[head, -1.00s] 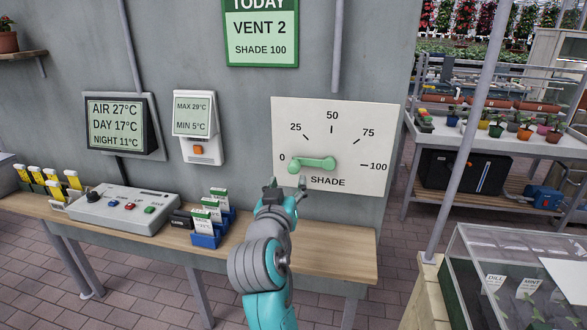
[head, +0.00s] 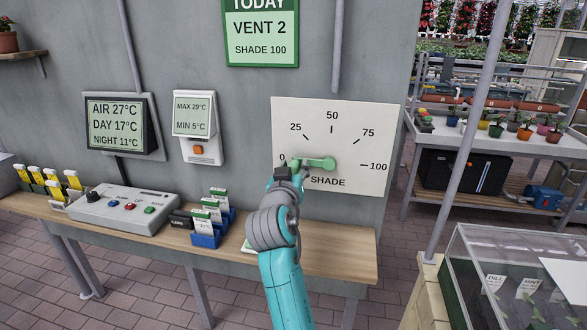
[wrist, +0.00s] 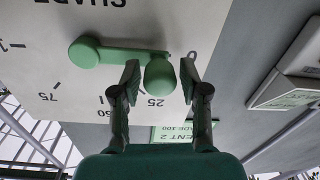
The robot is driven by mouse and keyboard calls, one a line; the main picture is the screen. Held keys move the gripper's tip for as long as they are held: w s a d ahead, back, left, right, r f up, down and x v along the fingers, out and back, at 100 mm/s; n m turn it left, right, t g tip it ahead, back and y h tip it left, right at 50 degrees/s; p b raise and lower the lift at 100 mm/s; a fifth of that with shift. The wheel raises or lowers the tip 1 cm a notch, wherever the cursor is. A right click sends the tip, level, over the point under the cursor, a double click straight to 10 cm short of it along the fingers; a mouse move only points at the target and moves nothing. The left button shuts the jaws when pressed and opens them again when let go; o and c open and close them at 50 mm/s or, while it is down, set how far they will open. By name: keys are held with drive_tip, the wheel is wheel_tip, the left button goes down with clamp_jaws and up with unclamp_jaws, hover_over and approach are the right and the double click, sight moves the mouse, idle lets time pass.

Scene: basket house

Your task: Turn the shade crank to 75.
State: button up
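The green shade crank (head: 318,162) is on a white dial panel (head: 375,120) marked 0, 25, 50, 75 and 100. Its round hub is near the panel's centre and its arm points left, toward 0. In the wrist view the crank arm (wrist: 122,53) ends in a rounded knob (wrist: 159,73). My gripper (wrist: 160,80) is open, one finger on each side of the knob, with narrow gaps showing.
A wooden bench (head: 330,248) under the panel holds a grey control box (head: 121,209) and blue card holders (head: 207,239). A green sign (head: 261,32) reads VENT 2, SHADE 100. A grey pole (head: 470,120) and a glass case (head: 515,270) stand at right.

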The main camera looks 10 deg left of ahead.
clamp_jaws()
drive_tip(key=shift+r, duration=0.1)
